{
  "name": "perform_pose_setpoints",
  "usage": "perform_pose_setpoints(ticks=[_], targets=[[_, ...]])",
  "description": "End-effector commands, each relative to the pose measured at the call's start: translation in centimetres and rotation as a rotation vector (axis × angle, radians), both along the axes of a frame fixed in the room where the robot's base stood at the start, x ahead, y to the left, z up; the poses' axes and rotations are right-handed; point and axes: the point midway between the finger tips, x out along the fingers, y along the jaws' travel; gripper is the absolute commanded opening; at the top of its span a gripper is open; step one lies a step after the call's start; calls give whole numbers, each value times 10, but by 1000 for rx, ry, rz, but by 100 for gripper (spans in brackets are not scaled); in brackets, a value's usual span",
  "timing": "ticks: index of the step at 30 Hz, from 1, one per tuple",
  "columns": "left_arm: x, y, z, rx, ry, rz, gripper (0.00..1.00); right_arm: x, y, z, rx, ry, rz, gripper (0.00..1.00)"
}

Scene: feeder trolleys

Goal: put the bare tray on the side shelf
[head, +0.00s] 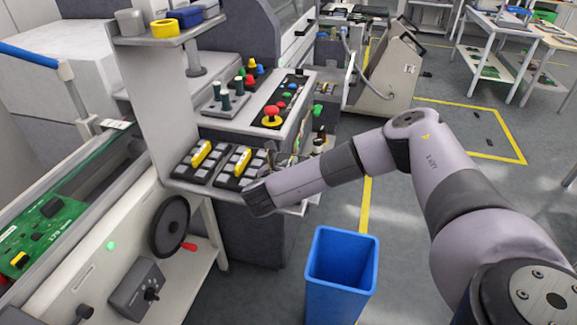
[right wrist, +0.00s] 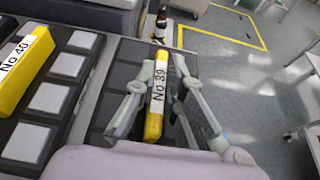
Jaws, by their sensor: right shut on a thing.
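My right gripper (right wrist: 160,85) is shut on the yellow handle marked No 39 (right wrist: 156,97) in the right wrist view. The dark tray (right wrist: 124,88) under this handle shows no grey blocks on its visible part; my gripper hides much of it. In the head view my right gripper (head: 277,172) is at the right end of a low shelf (head: 205,189). Two trays with yellow handles and grey blocks, one at left (head: 183,171) and one beside it (head: 225,181), stand there. The nearer neighbour's handle reads No 40 (right wrist: 27,70). I cannot tell whether the held tray touches the shelf. My left gripper is out of view.
A control panel with a red button (head: 271,116) stands behind the trays. A small dark bottle (right wrist: 161,22) stands beyond the held tray. A blue bin (head: 341,275) is on the floor below. A handwheel (head: 169,226) sticks out at left. The floor at right is mostly clear.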

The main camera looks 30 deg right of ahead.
Motion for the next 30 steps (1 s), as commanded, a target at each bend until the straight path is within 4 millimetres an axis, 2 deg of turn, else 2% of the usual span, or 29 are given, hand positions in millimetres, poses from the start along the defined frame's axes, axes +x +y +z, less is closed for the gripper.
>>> perform_pose_setpoints(ticks=[1, 2, 10, 19, 23, 25, 30], targets=[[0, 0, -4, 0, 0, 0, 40, 0, 0, -2, 0, -1, 0, 0], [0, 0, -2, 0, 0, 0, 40, 0, 0, -1, 0, 0, 0, 12], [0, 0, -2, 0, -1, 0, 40, 0, 0, -1, 0, 0, 0, 30], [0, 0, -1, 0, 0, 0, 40, 0, 0, 0, 0, 0, 0, 31], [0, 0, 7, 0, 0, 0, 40, 0, 0, 5, -1, 1, 0, 31], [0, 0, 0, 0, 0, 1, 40, -7, 10, 4, 3, 1, 4, 31], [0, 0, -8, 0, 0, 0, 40, -29, 36, 17, 4, 2, 6, 31]])
